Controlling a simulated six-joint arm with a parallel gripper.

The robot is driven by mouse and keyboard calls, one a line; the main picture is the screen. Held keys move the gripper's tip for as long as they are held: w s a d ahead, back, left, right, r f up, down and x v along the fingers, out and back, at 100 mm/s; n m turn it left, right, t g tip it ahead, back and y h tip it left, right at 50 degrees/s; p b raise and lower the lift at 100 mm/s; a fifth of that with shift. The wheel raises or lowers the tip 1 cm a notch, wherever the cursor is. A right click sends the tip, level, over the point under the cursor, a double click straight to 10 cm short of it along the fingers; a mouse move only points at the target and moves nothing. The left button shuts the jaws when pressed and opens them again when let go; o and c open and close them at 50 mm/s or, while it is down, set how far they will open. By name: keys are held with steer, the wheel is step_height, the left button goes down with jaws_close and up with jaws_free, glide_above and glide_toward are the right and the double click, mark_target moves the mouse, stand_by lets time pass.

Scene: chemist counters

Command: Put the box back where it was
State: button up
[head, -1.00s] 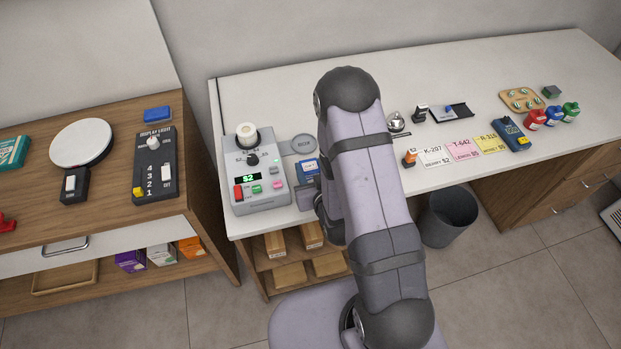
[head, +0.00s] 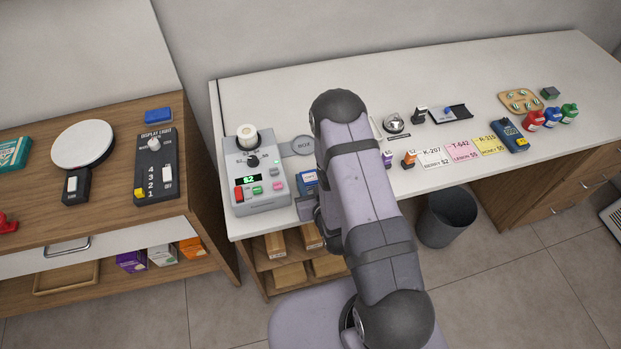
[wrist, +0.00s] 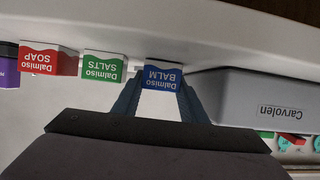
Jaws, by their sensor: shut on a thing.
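The blue "Dalmiso Balm" box (wrist: 162,77) sits between the fingers of my gripper (wrist: 158,98) in the wrist view. My gripper is shut on it. My arm hides part of this row in the head view. I cannot tell whether the blue box touches the counter.
The grey register (head: 262,180), labelled "Carvolen" in the wrist view (wrist: 265,98), stands close beside the held box. A purple box (head: 388,159) and an orange one (head: 409,159) stand right of my arm, near price cards.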

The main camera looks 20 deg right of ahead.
mark_target(311, 180)
steer(key=shift+f, duration=0.1)
steer(key=o, duration=0.9)
steer(key=shift+s+r, duration=0.2)
steer(key=shift+s, duration=0.25)
steer(key=v, duration=0.4)
steer(key=shift+s+r, duration=0.3)
steer(key=shift+r, duration=0.05)
steer(key=shift+p+v, duration=0.85)
steer(key=shift+v, duration=0.1)
steer(key=shift+f, duration=0.1)
